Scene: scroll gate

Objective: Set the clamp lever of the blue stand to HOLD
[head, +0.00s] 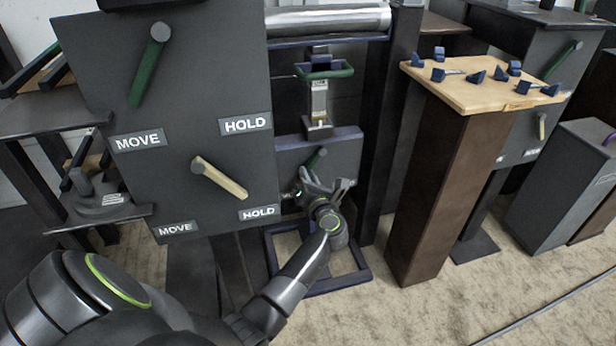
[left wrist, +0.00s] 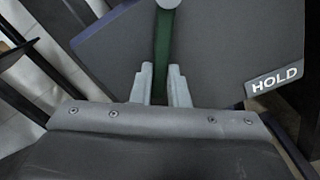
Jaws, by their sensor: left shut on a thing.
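The blue stand (head: 347,133) has a dark panel with a short green clamp lever (head: 313,160) hanging from a round pivot, tilted down to the left in the head view. My left gripper (head: 318,183) is at the panel, in front of the lever's lower end. In the left wrist view the green lever (left wrist: 162,45) runs down from its pivot between the two fingers of my left gripper (left wrist: 160,72), which is shut on it. A HOLD label (left wrist: 275,80) is to the right of the lever. The panel's other label is not visible. My right gripper is not in view.
Left of the stand, a large dark panel (head: 190,100) carries a green lever (head: 150,65) and a tan lever (head: 219,178), with MOVE and HOLD labels. A wooden-topped pedestal (head: 435,85) with several blue pieces stands to the right. Carpet (head: 400,315) is open in front.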

